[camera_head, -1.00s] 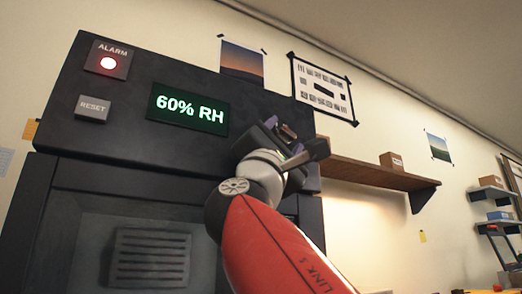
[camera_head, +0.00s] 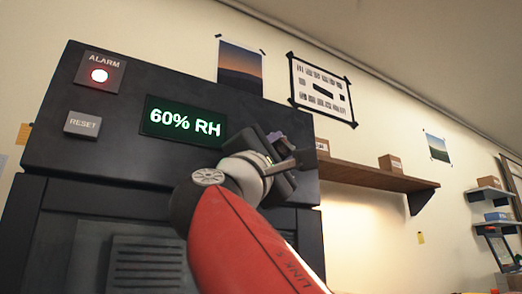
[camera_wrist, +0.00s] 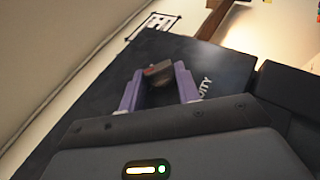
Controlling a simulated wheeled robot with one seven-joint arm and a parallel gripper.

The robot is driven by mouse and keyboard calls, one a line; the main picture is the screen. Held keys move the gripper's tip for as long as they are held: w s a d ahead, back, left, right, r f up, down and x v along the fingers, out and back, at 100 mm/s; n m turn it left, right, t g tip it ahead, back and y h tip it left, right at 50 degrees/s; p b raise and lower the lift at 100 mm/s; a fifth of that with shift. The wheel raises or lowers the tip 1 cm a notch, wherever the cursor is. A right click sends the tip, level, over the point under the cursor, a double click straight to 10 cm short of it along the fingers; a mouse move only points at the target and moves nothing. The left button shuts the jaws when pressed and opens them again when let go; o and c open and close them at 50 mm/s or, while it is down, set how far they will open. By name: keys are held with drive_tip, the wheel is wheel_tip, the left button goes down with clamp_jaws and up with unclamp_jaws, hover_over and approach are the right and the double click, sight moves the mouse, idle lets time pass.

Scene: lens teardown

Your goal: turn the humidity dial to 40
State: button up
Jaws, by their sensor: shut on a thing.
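The dark cabinet (camera_head: 60,160) carries a green display (camera_head: 183,122) reading "60% RH". In the wrist view, the humidity dial (camera_wrist: 158,74) is a small dark knob on the panel, with part of a label ending in "ITY" (camera_wrist: 205,87) beside it. My gripper (camera_wrist: 160,88) has its purple fingers on either side of the dial and is shut on it. In the head view, my gripper (camera_head: 277,143) is at the panel's right part, and my arm hides the dial there.
A lit red alarm lamp (camera_head: 99,76) and a grey reset button (camera_head: 83,123) are at the panel's left. A wooden shelf (camera_head: 370,176) with small boxes is on the wall to the right. Posters hang above.

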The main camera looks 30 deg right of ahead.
drive_tip(key=shift+a+r+m+g+y+p, duration=0.1)
drive_tip(key=shift+r+m+g+y+p, duration=0.3)
drive_tip(key=shift+m+g+y+p, duration=0.55)
drive_tip(key=shift+f+m+g+y+p, duration=0.1)
drive_tip(key=shift+m+g+y+p, duration=0.25)
drive_tip(key=shift+m+g+p, duration=0.4)
drive_tip(key=o, duration=0.9)
drive_tip(key=shift+v, duration=4)
drive_tip(key=shift+r, duration=0.25)
